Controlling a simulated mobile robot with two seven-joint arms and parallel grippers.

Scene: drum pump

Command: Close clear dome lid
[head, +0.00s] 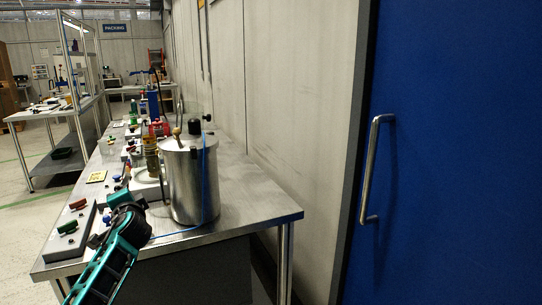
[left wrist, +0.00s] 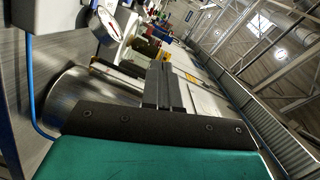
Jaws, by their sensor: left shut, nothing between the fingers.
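A steel drum (head: 188,180) stands upright on the metal bench, with a black part and a brass-coloured fitting on its top. A faint clear shape (head: 192,110), which may be the dome lid, shows above the drum top, with a black knob at its right. I cannot make out its edge or hinge. The drum's steel side also shows in the left wrist view (left wrist: 75,100). My left gripper (head: 125,193) is in front and left of the drum, apart from the lid. In the left wrist view its fingers (left wrist: 162,85) are together and empty. My right gripper is not in view.
A blue hose (head: 204,185) runs down the drum's right side onto the bench (head: 255,212). Grey blocks with coloured handles (head: 68,235) line the bench's left edge. A wall and a blue door (head: 460,150) stand to the right. The bench's front right is clear.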

